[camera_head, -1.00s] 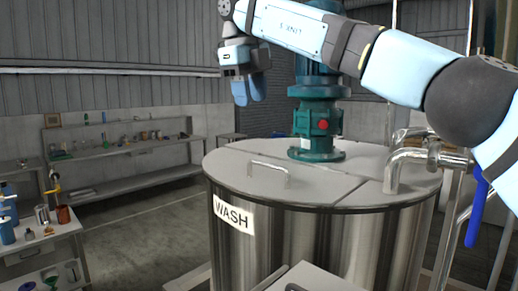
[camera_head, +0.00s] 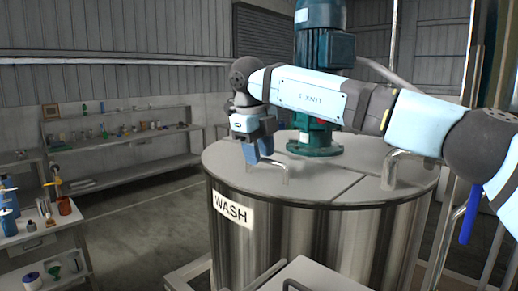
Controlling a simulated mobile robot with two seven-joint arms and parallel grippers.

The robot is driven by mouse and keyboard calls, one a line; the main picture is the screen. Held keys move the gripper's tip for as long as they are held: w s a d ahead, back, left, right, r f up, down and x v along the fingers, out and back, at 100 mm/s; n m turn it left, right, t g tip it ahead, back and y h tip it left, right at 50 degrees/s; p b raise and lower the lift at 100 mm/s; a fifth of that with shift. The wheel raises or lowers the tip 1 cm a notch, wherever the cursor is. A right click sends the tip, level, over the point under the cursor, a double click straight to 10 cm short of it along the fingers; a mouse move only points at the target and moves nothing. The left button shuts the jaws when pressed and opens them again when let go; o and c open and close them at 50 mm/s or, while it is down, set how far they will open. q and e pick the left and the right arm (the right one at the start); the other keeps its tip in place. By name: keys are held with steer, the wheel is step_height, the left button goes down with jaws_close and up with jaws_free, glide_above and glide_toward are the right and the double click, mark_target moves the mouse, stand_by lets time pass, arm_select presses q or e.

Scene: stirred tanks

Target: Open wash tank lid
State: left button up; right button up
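The steel wash tank (camera_head: 290,240) stands right of centre, with a white label reading WASH (camera_head: 231,209). Its grey lid (camera_head: 310,180) lies flat and closed on top, split by seams. A bent metal handle (camera_head: 285,170) rises from the lid's left part. My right gripper (camera_head: 254,158) points down at the left end of this handle, its blue fingers overlapping it in the view. I cannot tell if it touches the handle or how far the fingers are apart. My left gripper is not in view.
A green motor (camera_head: 318,100) stands at the lid's centre, behind my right arm. A steel pipe (camera_head: 390,170) bends down into the lid at right. A bench with bottles (camera_head: 30,235) is at left, shelves (camera_head: 125,145) behind. Floor between is clear.

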jaws_close()
steer(key=shift+r, duration=0.15)
steer(key=shift+w+d+r, duration=0.15)
steer(key=shift+r, duration=0.35)
steer(key=w+d+r+g, duration=0.1)
steer(key=w+d+r, duration=0.3)
steer(key=r, duration=0.4)
steer(key=shift+d+r+y, duration=0.15)
steer(key=shift+y, duration=0.25)
